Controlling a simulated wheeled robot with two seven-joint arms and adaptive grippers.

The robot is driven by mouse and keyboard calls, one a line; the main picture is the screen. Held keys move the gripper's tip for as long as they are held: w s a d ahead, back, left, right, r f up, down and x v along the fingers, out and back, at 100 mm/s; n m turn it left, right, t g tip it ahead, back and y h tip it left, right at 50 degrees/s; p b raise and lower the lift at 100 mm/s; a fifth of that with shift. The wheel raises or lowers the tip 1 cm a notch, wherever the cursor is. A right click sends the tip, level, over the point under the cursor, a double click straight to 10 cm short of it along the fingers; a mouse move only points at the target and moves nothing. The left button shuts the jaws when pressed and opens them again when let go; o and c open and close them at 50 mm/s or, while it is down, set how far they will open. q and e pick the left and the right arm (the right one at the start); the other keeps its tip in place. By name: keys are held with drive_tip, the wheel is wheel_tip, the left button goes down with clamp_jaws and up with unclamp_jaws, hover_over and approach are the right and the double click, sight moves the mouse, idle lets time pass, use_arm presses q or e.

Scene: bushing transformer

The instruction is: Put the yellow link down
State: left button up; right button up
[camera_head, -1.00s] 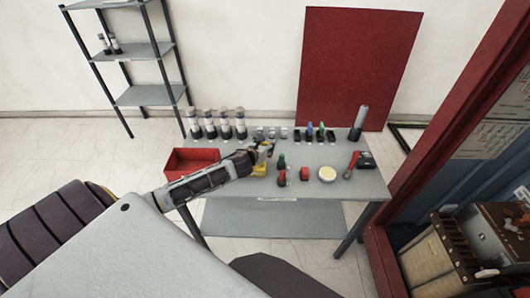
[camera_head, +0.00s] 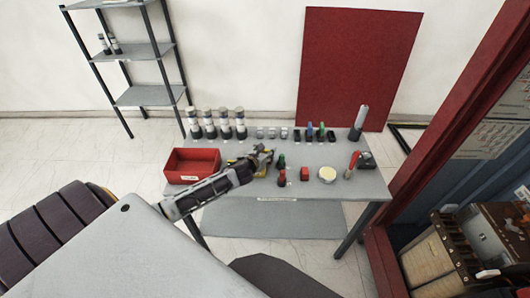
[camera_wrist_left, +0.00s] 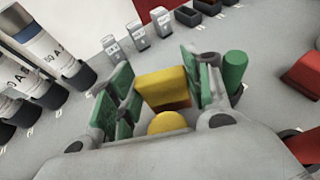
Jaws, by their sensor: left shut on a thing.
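The yellow link (camera_wrist_left: 163,88) sits between the two green-padded fingers of my left gripper (camera_wrist_left: 158,90) in the left wrist view, with its lower part hidden by the gripper body. My left gripper is shut on it. In the head view the left gripper (camera_head: 262,156) is over the middle of the grey table, left of the green-topped item (camera_head: 282,161). A little yellow (camera_head: 261,170) shows beneath and beside the fingers there. I cannot tell whether the link touches the table. My right gripper is in neither view.
A red bin (camera_head: 193,160) is at the table's left end. Several tall fuses (camera_head: 224,124) and small grey parts stand behind the gripper. A red block (camera_head: 305,174), a round cream disc (camera_head: 327,174) and a red-handled tool (camera_head: 352,163) are to the right.

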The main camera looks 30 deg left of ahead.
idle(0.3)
use_arm(q)
drive_tip(key=o, duration=1.2)
drive_tip(key=shift+f, duration=0.1)
drive_tip(key=shift+v, duration=6.05)
